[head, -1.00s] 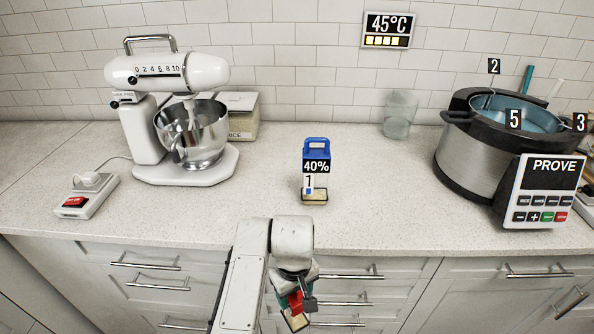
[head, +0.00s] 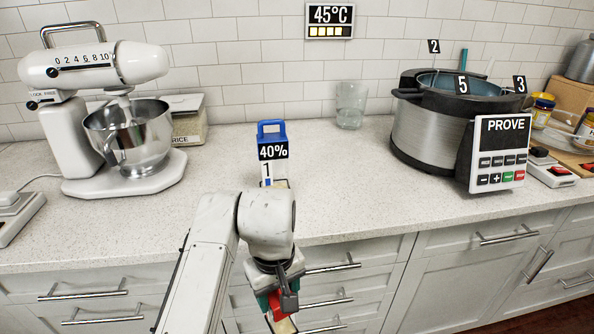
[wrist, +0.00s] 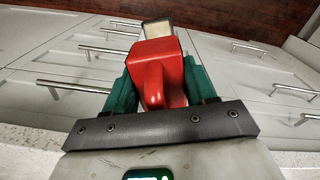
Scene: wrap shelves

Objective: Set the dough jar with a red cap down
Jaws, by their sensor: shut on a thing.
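The dough jar with a red cap (wrist: 158,68) is held between the green fingers of my gripper (wrist: 160,82) in the wrist view. Its pale end (wrist: 157,29) points away from the gripper. In the head view the red cap (head: 275,304) shows low in front of the drawers, below the counter's front edge, with my gripper (head: 284,303) shut on it. Much of the jar is hidden by the gripper and the frame's lower edge. A blue-capped jar (head: 271,139), tagged 1 and 40%, stands upright on the counter behind my arm; its lower part is partly hidden.
A stand mixer (head: 70,110) stands at left with a RICE box (head: 188,118) behind it. A round cooker (head: 425,135) with a PROVE panel (head: 499,150) is at right. A glass (head: 351,105) stands at the back. The counter between the blue-capped jar and cooker is clear (head: 345,180).

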